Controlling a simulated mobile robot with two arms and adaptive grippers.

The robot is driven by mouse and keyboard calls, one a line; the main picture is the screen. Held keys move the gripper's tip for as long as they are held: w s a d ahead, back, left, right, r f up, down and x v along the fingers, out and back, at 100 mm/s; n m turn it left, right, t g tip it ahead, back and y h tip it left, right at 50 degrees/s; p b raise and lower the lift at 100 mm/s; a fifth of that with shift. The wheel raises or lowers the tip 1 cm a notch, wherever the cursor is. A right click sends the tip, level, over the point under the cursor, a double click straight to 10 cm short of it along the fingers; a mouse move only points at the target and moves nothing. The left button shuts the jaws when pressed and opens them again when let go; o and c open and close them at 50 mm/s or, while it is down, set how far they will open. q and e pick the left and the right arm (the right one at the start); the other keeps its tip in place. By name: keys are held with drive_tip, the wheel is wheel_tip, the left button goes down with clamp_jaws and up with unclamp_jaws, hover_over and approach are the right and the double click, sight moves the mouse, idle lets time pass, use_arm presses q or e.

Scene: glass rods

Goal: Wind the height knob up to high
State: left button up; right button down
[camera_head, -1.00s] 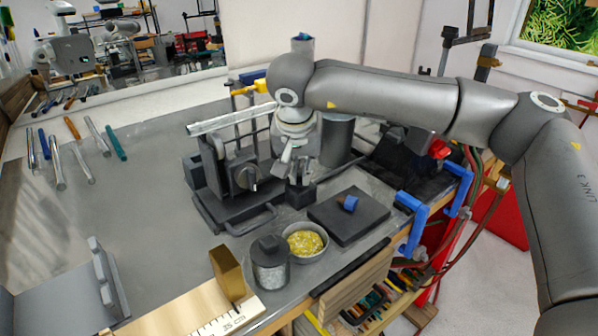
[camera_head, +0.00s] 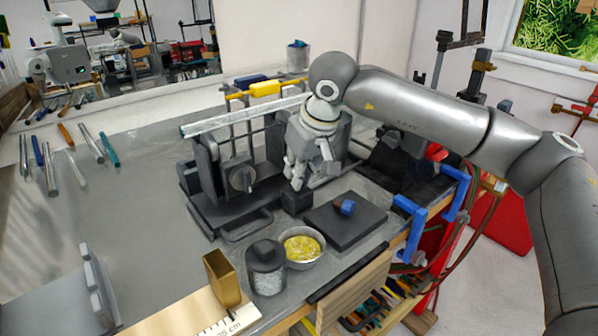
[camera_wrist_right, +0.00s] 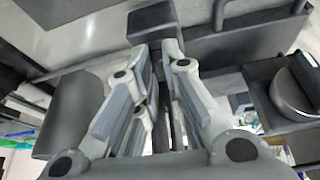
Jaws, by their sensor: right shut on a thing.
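My right gripper (camera_head: 295,182) points down over a dark, square block (camera_head: 296,201) at the right front corner of the dark machine (camera_head: 205,190). In the right wrist view my fingers (camera_wrist_right: 158,48) close in on the same block (camera_wrist_right: 152,22), and its top lies between or just beyond the tips. I cannot tell whether this block is the height knob. A round grey knob with a raised bar (camera_head: 242,178) sits on the machine's front, left of my gripper and apart from it. It also shows at the right of the wrist view (camera_wrist_right: 295,95). My left gripper is not in view.
A glass rod (camera_head: 245,117) lies across the top of the machine. A dark plate (camera_head: 345,222) with a blue piece, a bowl of yellow bits (camera_head: 301,256) and a lidded jar (camera_head: 266,280) stand in front. Several rods lie at the left; the table between is clear.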

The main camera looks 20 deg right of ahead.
idle(0.3)
drive_tip(key=c, duration=1.5)
unclamp_jaws()
drive_tip(key=v, duration=1.2)
drive_tip(key=shift+d, duration=0.1)
drive_tip(key=shift+w, duration=0.1)
